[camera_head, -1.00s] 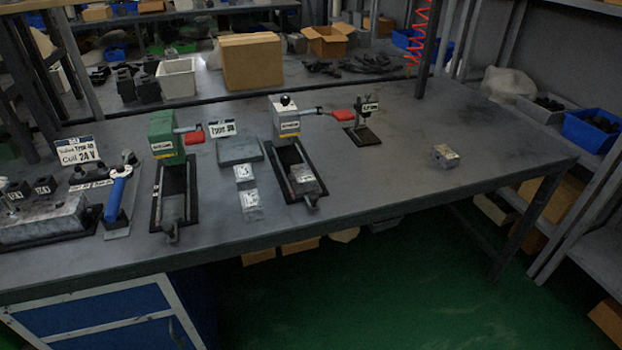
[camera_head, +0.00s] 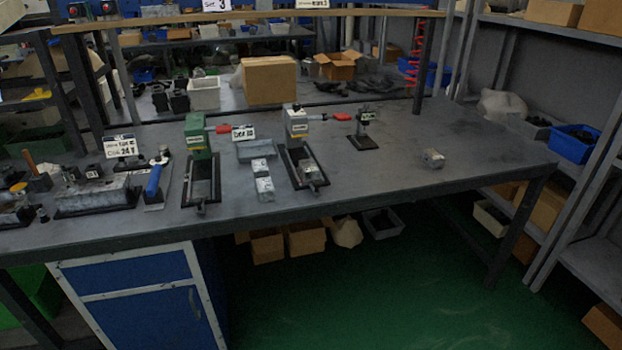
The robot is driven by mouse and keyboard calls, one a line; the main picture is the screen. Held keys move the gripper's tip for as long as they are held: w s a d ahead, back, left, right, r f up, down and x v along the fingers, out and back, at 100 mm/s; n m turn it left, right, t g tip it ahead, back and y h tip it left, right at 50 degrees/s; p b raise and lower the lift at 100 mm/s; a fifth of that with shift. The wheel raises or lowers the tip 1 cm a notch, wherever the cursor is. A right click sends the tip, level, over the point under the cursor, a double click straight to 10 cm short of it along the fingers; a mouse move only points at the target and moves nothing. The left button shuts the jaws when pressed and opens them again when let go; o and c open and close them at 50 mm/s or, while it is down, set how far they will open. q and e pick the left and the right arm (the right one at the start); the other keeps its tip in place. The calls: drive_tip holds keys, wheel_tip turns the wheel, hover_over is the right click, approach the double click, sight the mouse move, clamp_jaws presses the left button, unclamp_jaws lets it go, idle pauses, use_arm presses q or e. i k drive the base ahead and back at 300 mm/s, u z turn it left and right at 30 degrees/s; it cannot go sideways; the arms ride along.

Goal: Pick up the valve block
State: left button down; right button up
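A small metallic valve block (camera_head: 433,158) sits alone on the right part of the grey workbench (camera_head: 390,180). Its surface is grey with dark holes; finer detail is too small to tell. Nothing touches it. Neither of my grippers shows in the head view, so I cannot tell where they are relative to the block.
A green press (camera_head: 197,133) and a grey press (camera_head: 296,125) stand on the bench's middle. A small black stand (camera_head: 363,130) is left of the block. A blue bin (camera_head: 573,143) sits on the right shelf. Green floor (camera_head: 400,290) in front is clear.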

sight(308, 169)
drive_tip(key=k, duration=0.35)
drive_tip(key=z, duration=1.5)
drive_tip(key=i, duration=1)
drive_tip(key=u, duration=0.55)
drive_tip(key=i, duration=0.8)
drive_tip(key=u, duration=0.85)
